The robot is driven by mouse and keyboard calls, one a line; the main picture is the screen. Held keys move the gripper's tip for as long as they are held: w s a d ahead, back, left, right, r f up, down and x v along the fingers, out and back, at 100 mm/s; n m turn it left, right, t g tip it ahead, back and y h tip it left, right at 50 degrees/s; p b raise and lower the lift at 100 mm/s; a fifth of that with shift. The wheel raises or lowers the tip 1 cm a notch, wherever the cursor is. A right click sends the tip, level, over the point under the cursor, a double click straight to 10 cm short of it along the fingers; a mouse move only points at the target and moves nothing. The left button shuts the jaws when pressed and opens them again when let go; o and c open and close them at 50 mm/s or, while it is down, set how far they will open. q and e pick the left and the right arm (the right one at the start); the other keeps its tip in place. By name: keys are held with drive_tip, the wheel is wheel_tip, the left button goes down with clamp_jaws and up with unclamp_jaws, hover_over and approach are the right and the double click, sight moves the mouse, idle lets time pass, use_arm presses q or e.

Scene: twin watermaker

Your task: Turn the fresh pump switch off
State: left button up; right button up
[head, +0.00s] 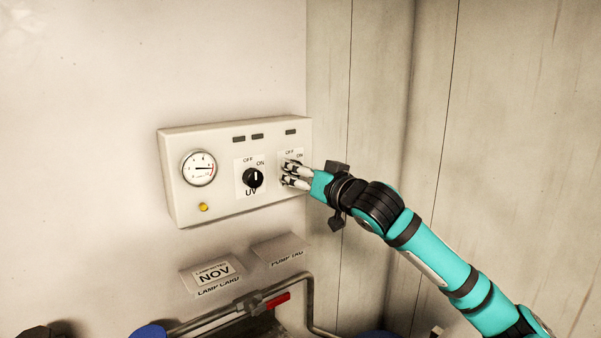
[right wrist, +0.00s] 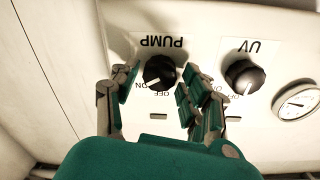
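The pump switch is a round black knob (right wrist: 160,72) under an upside-down PUMP label in the right wrist view. Its white mark points to the lower left, toward the ON lettering; OFF is printed close by. My right gripper (right wrist: 158,88) is open, with its fingers on either side of the knob and no clear contact. In the head view my right gripper (head: 288,174) reaches the right end of the white control panel (head: 225,203) and hides the pump knob. My left gripper is not in view.
The UV knob (head: 253,178) is close to the left of my right gripper, with a gauge (head: 199,168) and yellow light (head: 203,207) farther left. Below are a lamp card (head: 213,275), a pump tag card (head: 281,249) and a pipe with a red handle (head: 277,299).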

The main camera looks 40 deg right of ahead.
drive_tip(key=c, duration=0.8)
drive_tip(key=shift+n, duration=0.4)
drive_tip(key=n+b, duration=0.1)
drive_tip(key=n, duration=1)
drive_tip(key=shift+f, duration=0.1)
drive_tip(key=shift+n, duration=0.3)
drive_tip(key=o, duration=1.1)
